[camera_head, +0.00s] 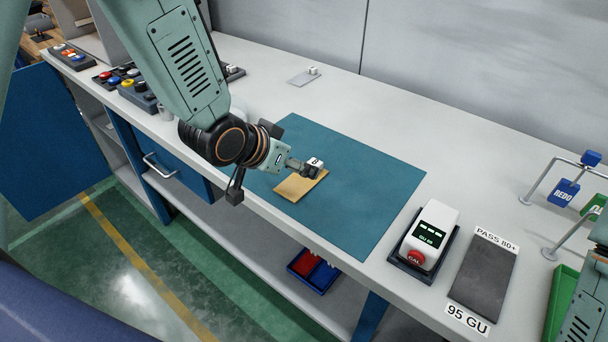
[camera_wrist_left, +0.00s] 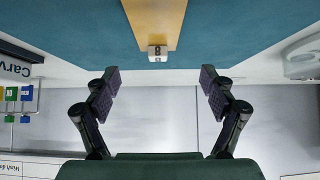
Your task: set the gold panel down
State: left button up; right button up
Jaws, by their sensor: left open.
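The gold panel (camera_head: 299,187) lies flat on the teal mat (camera_head: 375,165) near its front edge. A small white block marked 8 (camera_head: 315,162) is at one end of it. In the left wrist view the panel (camera_wrist_left: 155,18) comes in from the top, with the block (camera_wrist_left: 157,52) at its near end. My left gripper (camera_head: 256,160) is just left of the panel in the head view. My right gripper is out of view; only part of that arm shows at the right edge.
A white gloss meter (camera_head: 432,236) and a dark pad (camera_head: 484,272) marked PASS 80+ are right of the mat. A blue REDO sign (camera_head: 564,193) hangs farther right. Trays of coloured parts (camera_head: 118,75) stand at the left. The mat's right part is clear.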

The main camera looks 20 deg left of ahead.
aim_at(302, 177)
pick_arm(q)
jog(key=x, duration=0.5)
jog(key=shift+d+f, duration=0.1)
jog(key=shift+d, duration=0.2)
jog(key=shift+w+a+f, duration=0.15)
jog(key=shift+w+f, duration=0.15)
jog(key=shift+f, duration=0.05)
jog(key=shift+s+r, duration=0.1)
jog(key=shift+s, duration=0.05)
jog(key=shift+w+d, duration=0.3)
jog(key=shift+c, duration=0.5)
jog(key=shift+w+a+f, duration=0.1)
jog(key=shift+f, duration=0.15)
jog(key=c, duration=0.3)
jog(key=shift+s+a+r, duration=0.1)
jog(key=shift+s+r, duration=0.1)
jog(key=shift+s, duration=0.15)
jog(key=c, duration=0.4)
jog(key=shift+w+f, duration=0.1)
jog(key=shift+w, duration=0.05)
jog(key=c, duration=0.5)
jog(key=shift+f, duration=0.1)
grip_shut()
